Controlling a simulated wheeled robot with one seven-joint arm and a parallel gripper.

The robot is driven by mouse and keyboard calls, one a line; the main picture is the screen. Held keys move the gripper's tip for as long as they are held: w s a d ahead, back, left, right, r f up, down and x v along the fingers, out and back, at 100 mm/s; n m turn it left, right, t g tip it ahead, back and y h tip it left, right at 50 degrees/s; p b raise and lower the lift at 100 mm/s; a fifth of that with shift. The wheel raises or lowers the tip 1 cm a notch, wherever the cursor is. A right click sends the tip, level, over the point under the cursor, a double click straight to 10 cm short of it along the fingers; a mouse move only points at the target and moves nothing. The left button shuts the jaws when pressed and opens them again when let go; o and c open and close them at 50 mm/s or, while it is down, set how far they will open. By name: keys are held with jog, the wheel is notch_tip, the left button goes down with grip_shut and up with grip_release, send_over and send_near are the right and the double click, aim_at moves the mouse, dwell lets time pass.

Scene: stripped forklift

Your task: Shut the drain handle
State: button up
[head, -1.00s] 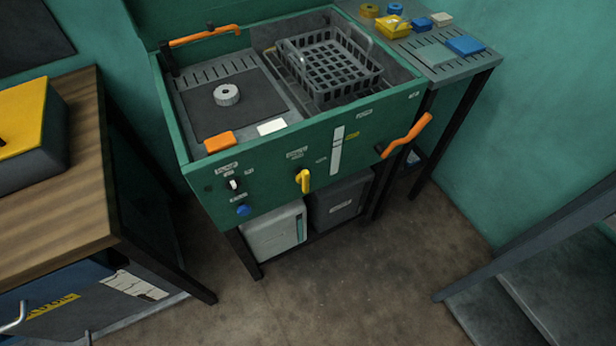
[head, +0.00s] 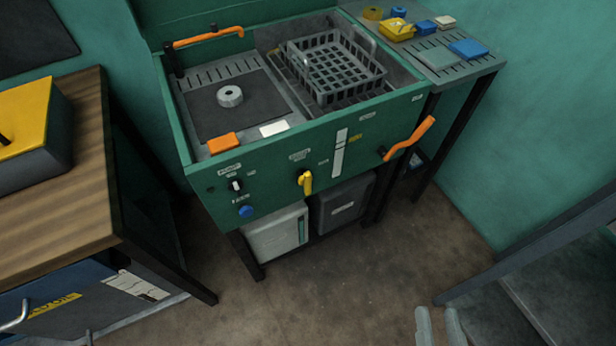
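A green wash unit stands in the middle of the head view. On its front panel (head: 270,172) a short yellow handle (head: 306,182) hangs roughly straight down under a small label. A larger orange lever (head: 408,139) sticks out at the panel's right end and slants up to the right. The labels are too small to read, so I cannot tell which is marked as the drain. My gripper (head: 440,326) shows only as two pale grey fingertips at the bottom edge, right of centre. They are a little apart with nothing between them, well below and right of both handles.
A black switch (head: 236,185) and a blue knob (head: 246,211) sit left of the yellow handle. A wooden bench (head: 60,200) stands at left. A dark slanted beam (head: 530,245) is at right. Two bins (head: 277,235) sit under the unit. The floor in front is clear.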

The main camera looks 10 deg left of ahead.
jog(key=w+a+f+m+y, duration=0.1)
jog(key=w+a+f+m, duration=0.2)
jog(key=w+f+m, duration=0.45)
jog(key=m+g+y, duration=0.2)
jog(key=m+y, duration=0.6)
jog(key=m, duration=1.2)
send_near(309, 181)
jog(key=x, duration=1)
jog(key=shift+w+a+r, duration=0.1)
jog(key=shift+w+a, duration=0.1)
jog(key=shift+w, duration=0.1)
grip_shut()
